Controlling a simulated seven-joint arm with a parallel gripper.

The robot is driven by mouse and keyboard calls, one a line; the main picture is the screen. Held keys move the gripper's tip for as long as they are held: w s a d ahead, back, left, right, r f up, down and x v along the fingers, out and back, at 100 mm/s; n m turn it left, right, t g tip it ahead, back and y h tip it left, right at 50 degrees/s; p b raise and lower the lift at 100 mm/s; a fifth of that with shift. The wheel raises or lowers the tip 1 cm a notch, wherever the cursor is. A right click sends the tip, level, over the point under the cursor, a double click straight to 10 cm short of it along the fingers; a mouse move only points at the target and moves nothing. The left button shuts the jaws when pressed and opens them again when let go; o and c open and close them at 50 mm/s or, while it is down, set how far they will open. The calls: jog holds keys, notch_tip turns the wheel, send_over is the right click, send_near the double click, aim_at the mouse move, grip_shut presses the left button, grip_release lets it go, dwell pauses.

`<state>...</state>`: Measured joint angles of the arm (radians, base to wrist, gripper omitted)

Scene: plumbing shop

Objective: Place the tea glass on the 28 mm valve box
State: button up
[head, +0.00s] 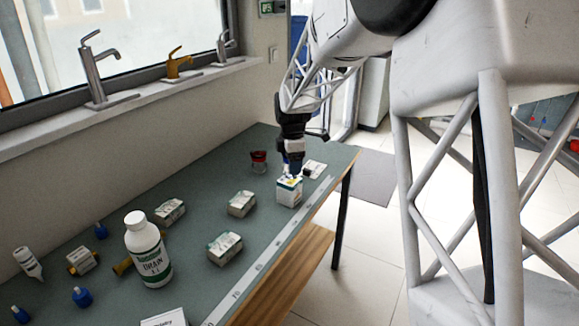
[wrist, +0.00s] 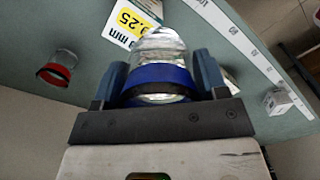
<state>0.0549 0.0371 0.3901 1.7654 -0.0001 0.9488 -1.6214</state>
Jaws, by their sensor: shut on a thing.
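My gripper (wrist: 160,85) is shut on a clear glass with a blue band (wrist: 162,72), the fingers on either side of the band. In the head view my gripper (head: 293,168) points down directly over a white box (head: 288,192) near the table's front edge.
A red-banded glass (head: 258,161) stands left of the box, also in the wrist view (wrist: 58,70). Several small cartons, including one (head: 241,204), and a white bottle (head: 148,250) stand nearer the camera. A ruler strip (head: 262,262) runs along the edge.

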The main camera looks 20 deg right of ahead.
jog(key=shift+w+d+f, duration=0.1)
jog(key=shift+w, duration=0.95)
jog(key=shift+w+f, duration=0.1)
jog(key=shift+w, duration=0.9)
jog(key=shift+f, duration=1.75)
jog(key=shift+f, duration=0.15)
jog(key=o, duration=1)
notch_tip(320, 180, up, 12)
